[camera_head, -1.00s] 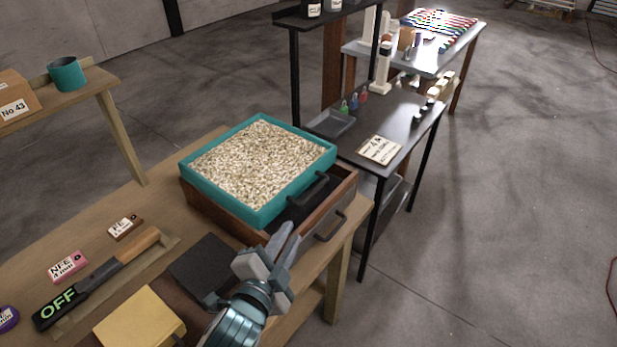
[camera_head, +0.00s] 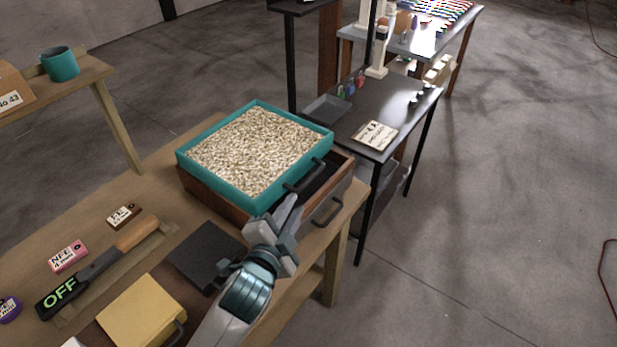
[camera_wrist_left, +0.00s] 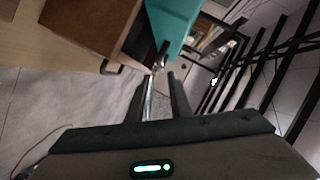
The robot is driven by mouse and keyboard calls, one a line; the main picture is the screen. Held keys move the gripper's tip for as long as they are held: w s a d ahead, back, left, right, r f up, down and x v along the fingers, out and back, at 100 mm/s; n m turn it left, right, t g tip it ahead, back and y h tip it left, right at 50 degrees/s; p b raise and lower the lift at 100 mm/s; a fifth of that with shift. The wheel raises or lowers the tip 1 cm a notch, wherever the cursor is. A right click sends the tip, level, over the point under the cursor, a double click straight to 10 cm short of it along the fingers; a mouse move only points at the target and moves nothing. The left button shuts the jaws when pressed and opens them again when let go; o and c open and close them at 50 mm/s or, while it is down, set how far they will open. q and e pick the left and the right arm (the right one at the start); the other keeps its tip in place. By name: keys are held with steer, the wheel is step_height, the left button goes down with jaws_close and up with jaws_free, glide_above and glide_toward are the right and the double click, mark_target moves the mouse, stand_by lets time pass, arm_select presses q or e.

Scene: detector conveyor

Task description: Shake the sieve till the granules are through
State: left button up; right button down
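The teal-rimmed sieve (camera_head: 203,187) is full of pale granules (camera_head: 257,148) and sits on a brown wooden box (camera_head: 217,205) at the bench's end. A dark handle (camera_head: 304,177) is on the sieve's near right side. My left gripper (camera_head: 290,207) is open and empty, just below and in front of that handle. In the left wrist view the teal sieve (camera_wrist_left: 176,22) and its handle (camera_wrist_left: 162,54) lie just beyond the parted fingers (camera_wrist_left: 156,88). I see no contact with the handle. My right gripper is not in view.
The box's lower front has another handle (camera_head: 327,213). A dark table (camera_head: 400,110) stands behind to the right. Floor is clear at right.

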mark_target(306, 185)
arm_select(q)
steer(key=p+x, duration=0.3)
steer(key=x, duration=0.9)
steer(key=shift+w+d+f, duration=0.1)
steer(key=shift+w+d, duration=0.05)
steer(key=shift+w, duration=0.15)
steer(key=shift+f, duration=0.1)
jaws_close()
